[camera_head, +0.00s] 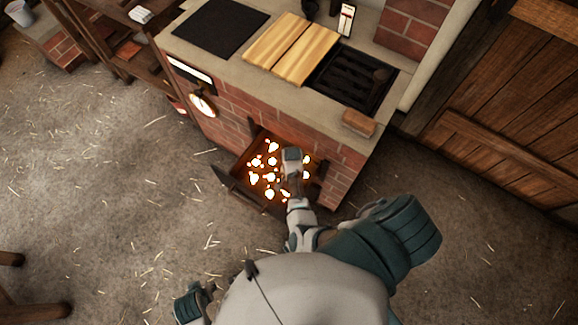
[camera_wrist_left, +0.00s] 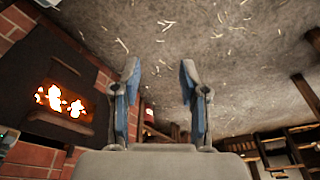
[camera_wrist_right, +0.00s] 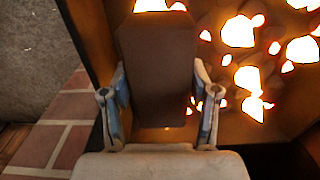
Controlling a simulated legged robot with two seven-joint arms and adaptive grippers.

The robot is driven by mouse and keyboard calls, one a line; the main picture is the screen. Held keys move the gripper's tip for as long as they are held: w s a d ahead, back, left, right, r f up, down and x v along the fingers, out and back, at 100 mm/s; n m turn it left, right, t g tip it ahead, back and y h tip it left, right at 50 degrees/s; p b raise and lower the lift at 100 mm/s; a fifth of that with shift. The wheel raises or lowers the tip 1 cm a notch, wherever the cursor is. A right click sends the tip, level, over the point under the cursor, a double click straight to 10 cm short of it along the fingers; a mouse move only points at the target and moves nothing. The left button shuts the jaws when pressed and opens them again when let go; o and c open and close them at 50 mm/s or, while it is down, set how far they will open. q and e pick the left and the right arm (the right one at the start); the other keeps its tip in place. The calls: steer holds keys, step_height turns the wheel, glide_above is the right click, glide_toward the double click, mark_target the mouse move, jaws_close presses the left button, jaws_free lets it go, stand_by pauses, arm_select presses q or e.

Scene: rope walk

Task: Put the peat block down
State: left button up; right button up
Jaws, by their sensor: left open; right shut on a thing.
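The peat block (camera_wrist_right: 158,70) is a dark brown slab between the fingers of my right gripper (camera_wrist_right: 160,88) in the right wrist view. The gripper is shut on it. In the head view my right gripper (camera_head: 292,158) is over the open firebox (camera_head: 233,185) at the stove's front, with glowing embers (camera_head: 269,178) below and around it. The block is hard to make out there. Whether it touches the firebed I cannot tell. My left gripper (camera_wrist_left: 160,82) is open and empty in the left wrist view, away from the firebox.
The brick stove top (camera_head: 225,58) carries a dark plate (camera_head: 220,27), wooden boards (camera_head: 291,48), a black grate (camera_head: 350,80) and a brown block (camera_head: 358,122) at its corner. A gauge (camera_head: 203,104) is on its front. The straw-strewn floor (camera_head: 110,170) at left is mostly clear.

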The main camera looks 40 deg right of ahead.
steer(key=shift+d+f, duration=0.2)
steer(key=shift+f, duration=0.2)
steer(key=shift+a+f+b, duration=0.2)
steer(key=shift+f+b, duration=0.4)
steer(key=shift+b, duration=0.15)
step_height(320, 180, down, 2)
steer(key=shift+a+f+b, duration=0.1)
steer(key=shift+a+b, duration=0.05)
steer(key=shift+b, duration=1.05)
steer(key=shift+d, duration=0.25)
steer(key=shift+a, duration=0.15)
steer(key=o, duration=1)
steer(key=shift+a, duration=0.1)
steer(key=shift+o, duration=1.4)
steer(key=shift+a, duration=0.1)
arm_select(q)
steer(key=w+d+r+t+h, duration=0.1)
steer(key=w+d+r+t, duration=0.1)
steer(key=w+r+t, duration=0.3)
steer(key=w+r, duration=0.1)
steer(key=w, duration=0.3)
steer(key=shift+d+t+h, duration=0.2)
steer(key=shift+t+h, duration=0.1)
steer(key=shift+t, duration=0.1)
steer(key=shift+d, duration=0.2)
arm_select(e)
steer(key=shift+d, duration=0.2)
